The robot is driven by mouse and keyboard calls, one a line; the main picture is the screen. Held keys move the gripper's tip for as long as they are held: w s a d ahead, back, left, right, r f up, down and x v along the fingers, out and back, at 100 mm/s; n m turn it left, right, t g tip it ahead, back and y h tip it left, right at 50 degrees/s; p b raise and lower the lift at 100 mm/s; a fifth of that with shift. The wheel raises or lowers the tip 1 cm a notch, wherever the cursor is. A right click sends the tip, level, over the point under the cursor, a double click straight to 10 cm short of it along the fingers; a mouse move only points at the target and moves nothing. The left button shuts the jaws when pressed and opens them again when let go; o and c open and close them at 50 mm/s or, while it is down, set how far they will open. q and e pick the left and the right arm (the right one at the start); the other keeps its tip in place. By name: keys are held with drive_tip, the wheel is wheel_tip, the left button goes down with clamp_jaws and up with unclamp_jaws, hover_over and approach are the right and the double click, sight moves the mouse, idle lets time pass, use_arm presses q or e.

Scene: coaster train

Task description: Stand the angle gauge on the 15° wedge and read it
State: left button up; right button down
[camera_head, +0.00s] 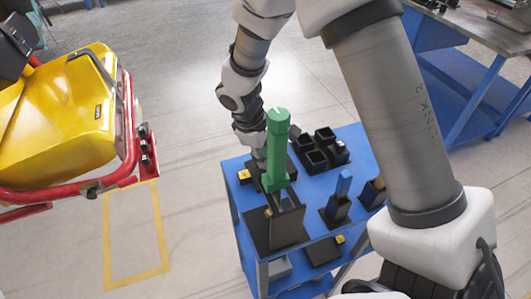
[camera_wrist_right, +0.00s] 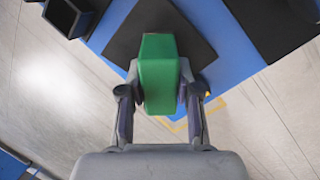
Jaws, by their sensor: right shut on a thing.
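A tall green thing with a round top and a wider foot (camera_head: 277,150), which I take for the angle gauge, stands upright in the head view over the blue table. My right gripper (camera_head: 262,160) comes down behind it and is mostly hidden by it there. In the right wrist view my right gripper (camera_wrist_right: 160,95) is shut on the green gauge (camera_wrist_right: 158,72), with a finger on each side. A black slab lies below it (camera_wrist_right: 195,30). Which black piece is the 15° wedge I cannot tell, and no reading shows. My left gripper is not in view.
The blue table (camera_head: 232,195) also bears black open bins (camera_head: 318,150), a tall black holder (camera_head: 272,232) in front of the gauge, and a blue piece in a black block (camera_head: 338,208). A yellow train seat (camera_head: 70,120) with a red bar stands left. Floor between is clear.

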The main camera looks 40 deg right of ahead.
drive_tip(key=shift+d+f, duration=0.1)
drive_tip(key=shift+f, duration=0.2)
drive_tip(key=c, duration=0.7)
unclamp_jaws()
drive_tip(key=shift+r, duration=0.1)
drive_tip(key=v, duration=1.1)
drive_tip(key=shift+r, duration=0.4)
